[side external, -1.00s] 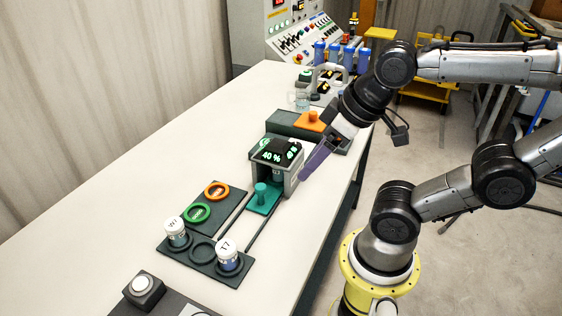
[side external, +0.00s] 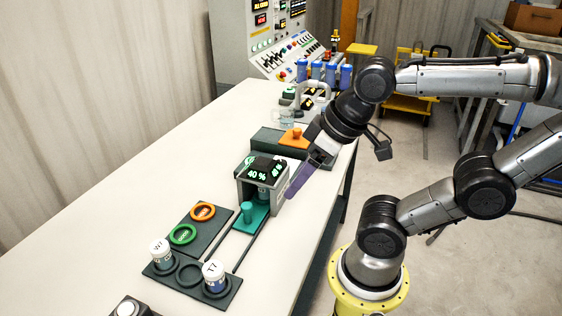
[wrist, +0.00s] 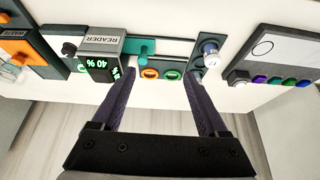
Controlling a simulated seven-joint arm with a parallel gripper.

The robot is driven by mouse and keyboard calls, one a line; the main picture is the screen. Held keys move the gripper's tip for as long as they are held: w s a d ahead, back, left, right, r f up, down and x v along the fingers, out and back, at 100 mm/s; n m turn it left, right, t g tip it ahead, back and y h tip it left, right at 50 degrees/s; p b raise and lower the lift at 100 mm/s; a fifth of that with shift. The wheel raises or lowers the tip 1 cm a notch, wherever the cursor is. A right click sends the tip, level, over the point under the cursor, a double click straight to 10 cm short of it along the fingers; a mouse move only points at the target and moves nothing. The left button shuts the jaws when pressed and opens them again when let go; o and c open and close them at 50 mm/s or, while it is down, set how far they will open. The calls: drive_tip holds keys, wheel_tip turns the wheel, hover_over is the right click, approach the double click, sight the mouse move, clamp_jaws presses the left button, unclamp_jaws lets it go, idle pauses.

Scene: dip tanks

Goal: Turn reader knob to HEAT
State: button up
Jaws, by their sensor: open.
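The reader (side external: 246,192) is a grey box with a dark top and a green display reading 40 %. It also shows in the wrist view, where its READER label (wrist: 100,41) appears upside down. A small black round knob (wrist: 69,48) sits beside the reader in the wrist view; its setting and any HEAT mark are too small to read. In the side view my gripper (side external: 292,190) is beside the reader's right side, tilted down; contact cannot be told.
A teal slide with a post (side external: 247,212) extends from the reader's front. A dark block with an orange top (side external: 294,138) is behind. The left table surface is clear.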

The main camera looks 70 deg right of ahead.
wheel_tip(320, 180, up, 3)
drive_tip(key=w, duration=0.2)
drive_tip(key=m+g, duration=0.6)
drive_tip(key=m, duration=0.3)
hover_over(281, 160)
drive_tip(key=a, duration=0.1)
wheel_tip(281, 160, down, 7)
drive_tip(key=f, duration=1.2)
drive_tip(key=shift+s+f, duration=0.2)
drive_tip(key=shift+f, duration=0.15)
clamp_jaws()
